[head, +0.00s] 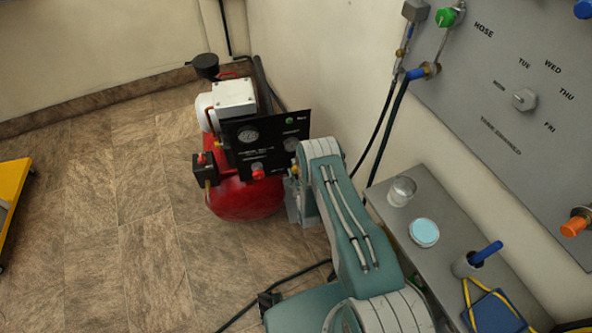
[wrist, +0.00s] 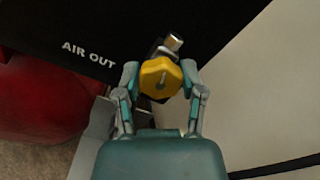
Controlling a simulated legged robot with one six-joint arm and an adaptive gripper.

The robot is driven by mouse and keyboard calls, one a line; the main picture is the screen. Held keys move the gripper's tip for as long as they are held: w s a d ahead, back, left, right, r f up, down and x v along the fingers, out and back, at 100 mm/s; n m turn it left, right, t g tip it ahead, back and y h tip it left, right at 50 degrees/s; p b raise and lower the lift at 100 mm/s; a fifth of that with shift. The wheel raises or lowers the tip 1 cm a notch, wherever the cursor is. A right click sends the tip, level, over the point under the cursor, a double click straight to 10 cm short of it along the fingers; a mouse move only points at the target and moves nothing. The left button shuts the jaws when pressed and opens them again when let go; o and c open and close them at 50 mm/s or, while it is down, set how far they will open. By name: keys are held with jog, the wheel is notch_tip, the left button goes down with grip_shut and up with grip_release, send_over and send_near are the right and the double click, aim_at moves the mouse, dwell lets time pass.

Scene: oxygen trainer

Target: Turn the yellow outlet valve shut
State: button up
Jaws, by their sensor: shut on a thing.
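The yellow outlet valve (wrist: 160,77) shows in the wrist view as a yellow knob with a pointer mark on its face. It sits beside the white "AIR OUT" lettering on the black panel (wrist: 60,35). My gripper (wrist: 161,80) has one finger on each side of the knob and is shut on it. A metal fitting (wrist: 174,42) sticks out just above the knob. In the head view the black panel (head: 268,146) stands on the red compressor (head: 240,196). My arm reaches to the panel's lower right there and hides most of my gripper; a small yellow spot shows by it.
A grey shelf (head: 448,238) with a glass jar (head: 401,191) and a light-blue lidded dish (head: 424,232) stands right of my arm. A wall board (head: 500,150) with knobs hangs above. Dark hoses run near the wall.

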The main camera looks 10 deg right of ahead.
jog(key=shift+s+d+f+m, duration=0.1)
jog(key=shift+s+f+m, duration=0.1)
jog(key=shift+m, duration=0.8)
jog(key=shift+s+f+m, duration=0.1)
jog(key=shift+f+m, duration=0.05)
jog(key=shift+m, duration=0.85)
jog(key=o, duration=1.2)
jog(key=shift+w, duration=0.1)
jog(key=shift+c, duration=0.2)
jog(key=shift+r, duration=0.1)
jog(key=shift+w+r, duration=0.1)
jog(key=s, duration=1.2)
